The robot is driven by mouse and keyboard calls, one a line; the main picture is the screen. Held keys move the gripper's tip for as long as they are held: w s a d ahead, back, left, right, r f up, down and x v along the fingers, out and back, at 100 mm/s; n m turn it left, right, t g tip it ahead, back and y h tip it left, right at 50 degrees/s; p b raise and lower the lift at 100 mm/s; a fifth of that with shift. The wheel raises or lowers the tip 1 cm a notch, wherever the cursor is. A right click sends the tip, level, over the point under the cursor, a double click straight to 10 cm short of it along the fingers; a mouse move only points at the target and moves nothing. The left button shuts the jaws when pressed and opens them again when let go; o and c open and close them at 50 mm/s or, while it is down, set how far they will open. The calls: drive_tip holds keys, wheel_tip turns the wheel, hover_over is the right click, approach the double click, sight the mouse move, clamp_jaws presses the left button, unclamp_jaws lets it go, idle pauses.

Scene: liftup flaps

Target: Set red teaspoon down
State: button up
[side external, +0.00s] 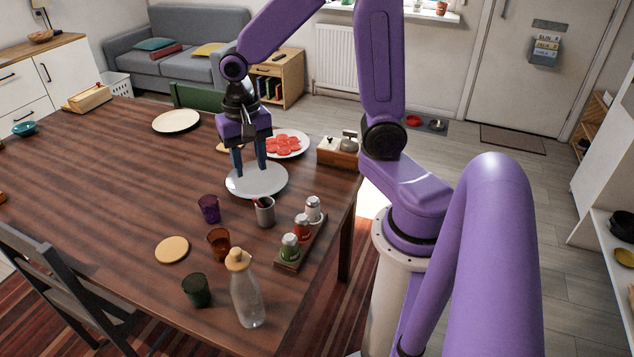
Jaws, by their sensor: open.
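My gripper (251,172) points down over the pale plate (256,186) near the table's right side. Its two fingers are apart, and I see nothing between them. The fingertips are at or just above the plate; I cannot tell whether they touch it. A grey cup (265,214) stands just in front of the plate, with thin utensils in it. One of them has a reddish part (257,201) at the rim, which may be the red teaspoon; it is too small to be sure. No other teaspoon is clearly visible.
A plate of red slices (285,145) and a wooden caddy (338,152) stand behind. A rack of jars (301,240), a bottle (245,288), a purple glass (209,209), an amber glass (218,244) and a green glass (196,290) stand in front. The table's left middle is clear.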

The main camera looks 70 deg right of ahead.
drive_tip(key=s+a+r+n, duration=0.1)
drive_tip(key=s+a+n, duration=0.4)
drive_tip(key=s+n, duration=0.4)
drive_tip(key=shift+s+r+n, duration=0.25)
drive_tip(key=shift+r+n, duration=0.15)
drive_tip(key=shift+n, duration=0.5)
drive_tip(key=s+n, duration=0.8)
drive_tip(key=n, duration=0.1)
drive_tip(key=shift+s+a+r+n, duration=0.15)
drive_tip(key=shift+s+r+n, duration=0.2)
drive_tip(key=shift+s+n, duration=0.05)
drive_tip(key=w+a+f+n+h, duration=0.1)
drive_tip(key=w+f+h, duration=0.25)
drive_tip(key=w, duration=0.35)
drive_tip(key=w+a+f+n+h, duration=0.1)
drive_tip(key=w+f+h, duration=0.25)
drive_tip(key=w, duration=0.45)
drive_tip(key=n+h, duration=0.4)
drive_tip(key=h, duration=0.2)
approach(255, 202)
drive_tip(key=shift+t, duration=0.4)
drive_tip(key=shift+s+x, duration=0.2)
drive_tip(key=shift+x, duration=3)
drive_tip(key=shift+s+x, duration=0.15)
drive_tip(key=shift+x, duration=3)
drive_tip(key=shift+d+r, duration=0.1)
